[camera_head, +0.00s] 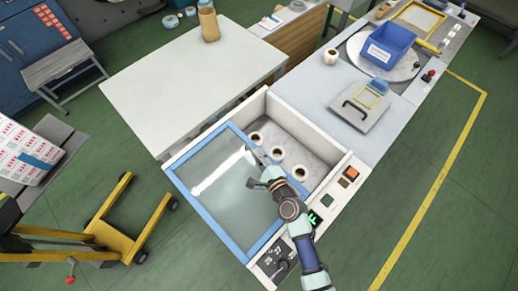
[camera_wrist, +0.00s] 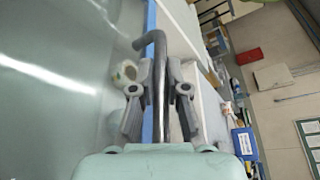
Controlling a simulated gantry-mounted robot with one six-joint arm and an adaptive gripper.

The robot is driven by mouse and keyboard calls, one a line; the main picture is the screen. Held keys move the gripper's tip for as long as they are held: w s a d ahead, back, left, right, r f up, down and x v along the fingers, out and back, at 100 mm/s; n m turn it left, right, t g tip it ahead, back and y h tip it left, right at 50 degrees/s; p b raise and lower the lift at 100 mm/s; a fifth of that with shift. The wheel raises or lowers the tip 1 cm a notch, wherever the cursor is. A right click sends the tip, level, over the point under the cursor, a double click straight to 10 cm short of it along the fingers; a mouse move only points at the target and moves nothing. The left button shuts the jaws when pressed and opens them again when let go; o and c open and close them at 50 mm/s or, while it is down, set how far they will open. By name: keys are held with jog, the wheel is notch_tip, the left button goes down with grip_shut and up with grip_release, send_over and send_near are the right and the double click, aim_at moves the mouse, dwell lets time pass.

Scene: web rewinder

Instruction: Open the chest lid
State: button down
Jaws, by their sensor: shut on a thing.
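The chest (camera_head: 283,113) is a white-walled box in the middle of the head view. Its lid (camera_head: 215,205) is a clear pane in a blue frame. The lid lies over the left part of the chest, and the right part is uncovered; I cannot tell how far it is tilted. My gripper (camera_head: 264,178) is at the lid's right edge. In the wrist view my gripper (camera_wrist: 160,95) is shut on a dark bent handle bar (camera_wrist: 160,65), beside the lid's blue edge (camera_wrist: 149,18). In the head view my gripper hides the handle.
Several white rolls (camera_head: 277,153) lie inside the chest's uncovered part. A control strip with an orange button (camera_head: 351,173) runs along its front right. A pale table (camera_head: 190,85) stands behind it. A grey plate with a handle (camera_head: 357,106) and a blue bin (camera_head: 389,45) are at right.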

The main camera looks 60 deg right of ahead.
jog(key=shift+d, duration=0.1)
jog(key=c, duration=1.2)
grip_release()
jog(key=v, duration=1.2)
